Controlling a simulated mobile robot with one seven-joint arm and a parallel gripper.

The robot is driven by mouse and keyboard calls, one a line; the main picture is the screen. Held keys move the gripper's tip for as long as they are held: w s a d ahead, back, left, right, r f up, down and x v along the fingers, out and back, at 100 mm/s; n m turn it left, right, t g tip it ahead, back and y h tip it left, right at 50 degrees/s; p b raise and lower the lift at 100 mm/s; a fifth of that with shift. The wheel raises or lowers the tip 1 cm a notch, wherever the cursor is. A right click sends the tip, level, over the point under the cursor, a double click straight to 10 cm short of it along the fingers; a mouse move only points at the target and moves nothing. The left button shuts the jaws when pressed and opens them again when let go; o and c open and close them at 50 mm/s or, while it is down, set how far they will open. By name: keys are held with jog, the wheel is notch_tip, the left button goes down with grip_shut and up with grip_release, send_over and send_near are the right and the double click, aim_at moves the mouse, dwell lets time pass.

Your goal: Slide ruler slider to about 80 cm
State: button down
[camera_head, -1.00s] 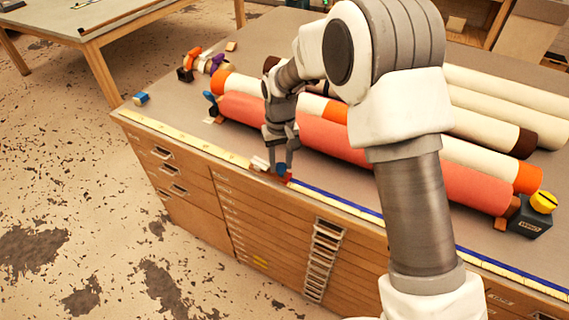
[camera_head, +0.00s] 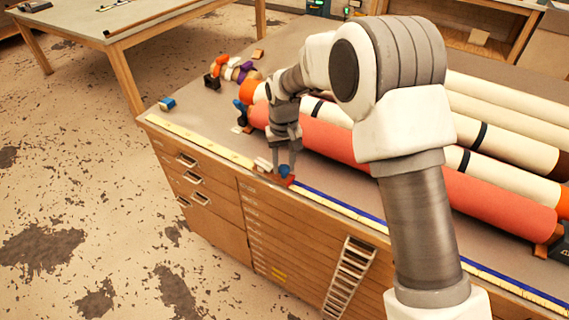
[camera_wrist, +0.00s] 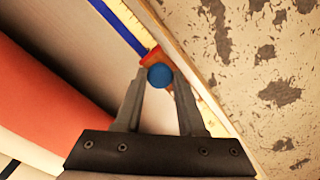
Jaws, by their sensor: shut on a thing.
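The ruler slider is a small red block with a round blue knob (camera_wrist: 160,75), seen from above in the wrist view. In the head view the slider (camera_head: 286,178) sits on the ruler along the cabinet's front edge. The ruler is plain yellow (camera_head: 200,139) to the left of the slider and has a blue strip (camera_head: 345,207) to the right. My gripper (camera_head: 284,168) points down and is shut on the knob, with one finger on each side in the wrist view (camera_wrist: 159,82). I cannot read the ruler's numbers.
A salmon roll (camera_head: 330,140) lies on the cabinet top behind the ruler, with cream rolls (camera_head: 510,95) beyond it. A small blue block (camera_head: 167,104) sits near the left corner.

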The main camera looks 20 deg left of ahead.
jog(key=c, duration=0.5)
grip_release()
notch_tip(320, 180, up, 18)
jog(key=shift+f, duration=0.25)
jog(key=shift+d, duration=0.1)
jog(key=s+d+r+m+t, duration=0.1)
jog(key=s+d+r, duration=0.35)
jog(key=d, duration=0.45)
jog(key=s+d+r+m+t, duration=0.2)
jog(key=s+d+r, duration=0.25)
jog(key=d, duration=0.45)
jog(key=s+d+f+m+t, duration=0.2)
jog(key=s+d+f, duration=0.1)
jog(key=s+d, duration=0.8)
jog(key=s, duration=0.4)
jog(key=shift+d+f+m+t, duration=0.2)
jog(key=shift+d+m+t, duration=0.1)
jog(key=shift+m, duration=0.1)
